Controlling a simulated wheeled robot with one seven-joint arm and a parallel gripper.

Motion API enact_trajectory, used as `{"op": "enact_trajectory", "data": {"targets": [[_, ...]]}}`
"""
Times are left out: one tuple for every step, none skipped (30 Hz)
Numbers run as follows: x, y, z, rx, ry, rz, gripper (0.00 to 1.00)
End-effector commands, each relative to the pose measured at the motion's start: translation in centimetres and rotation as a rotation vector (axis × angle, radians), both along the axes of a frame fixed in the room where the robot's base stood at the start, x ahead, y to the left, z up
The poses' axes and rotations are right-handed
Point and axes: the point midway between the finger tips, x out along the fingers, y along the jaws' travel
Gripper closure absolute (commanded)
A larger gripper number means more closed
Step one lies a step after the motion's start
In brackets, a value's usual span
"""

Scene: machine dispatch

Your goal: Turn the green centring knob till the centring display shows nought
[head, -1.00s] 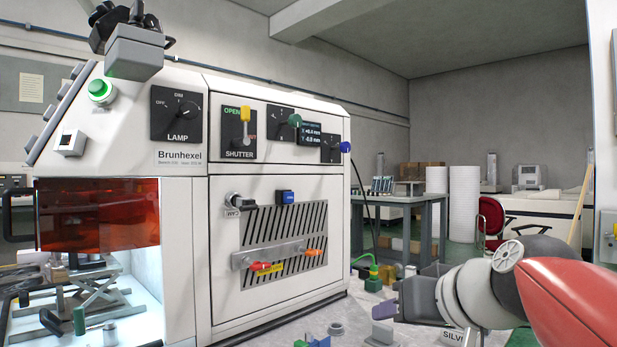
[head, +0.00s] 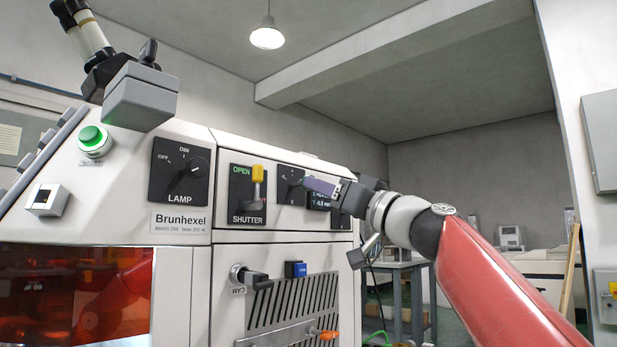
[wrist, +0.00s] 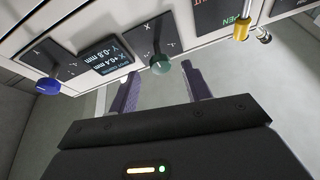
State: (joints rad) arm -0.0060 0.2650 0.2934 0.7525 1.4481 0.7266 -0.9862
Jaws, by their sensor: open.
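The green knob (wrist: 160,66) sits on a dark dial plate marked X in the wrist view. My gripper (head: 310,185) is in front of the panel at knob height. In the wrist view my gripper (wrist: 160,72) is open, its purple fingers on either side of the green knob's position; I cannot tell whether they touch it.
The blue knob (wrist: 48,86) is on the display's other side. The shutter plate with its yellow lever (head: 257,174) and the lamp dial (head: 180,170) are left of my gripper. A blue button (head: 295,269) and black handle (head: 255,277) protrude below.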

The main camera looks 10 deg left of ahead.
Motion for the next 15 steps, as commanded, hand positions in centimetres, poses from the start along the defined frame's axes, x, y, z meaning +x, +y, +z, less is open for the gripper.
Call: {"op": "enact_trajectory", "data": {"targets": [[0.5, 0.8, 1.0, 0.000, 0.002, 0.003, 0.52], [0.7, 1.2, 1.1, 0.000, 0.003, 0.004, 0.52], [0.9, 1.8, 1.3, 0.000, 0.003, 0.005, 0.52], [1.1, 2.0, 1.5, 0.000, 0.002, 0.003, 0.52], [1.3, 2.3, 1.6, 0.000, 0.002, 0.002, 0.52], [1.6, 2.7, 1.7, 0.000, 0.003, 0.002, 0.52], [1.7, 2.9, 1.7, 0.000, 0.003, 0.001, 0.52], [1.8, 3.1, 1.8, -0.001, 0.002, 0.001, 0.52], [1.9, 3.3, 1.8, -0.001, 0.002, 0.001, 0.52], [2.0, 3.5, 1.8, -0.001, 0.002, 0.001, 0.52], [2.0, 3.6, 1.8, -0.001, 0.002, 0.001, 0.52], [2.1, 3.6, 1.8, -0.002, 0.001, -0.001, 0.52], [2.1, 3.7, 1.8, -0.002, 0.001, -0.001, 0.52], [2.1, 3.7, 1.7, -0.002, 0.001, -0.001, 0.52], [2.1, 3.7, 1.7, -0.001, 0.001, -0.002, 0.52]]}}
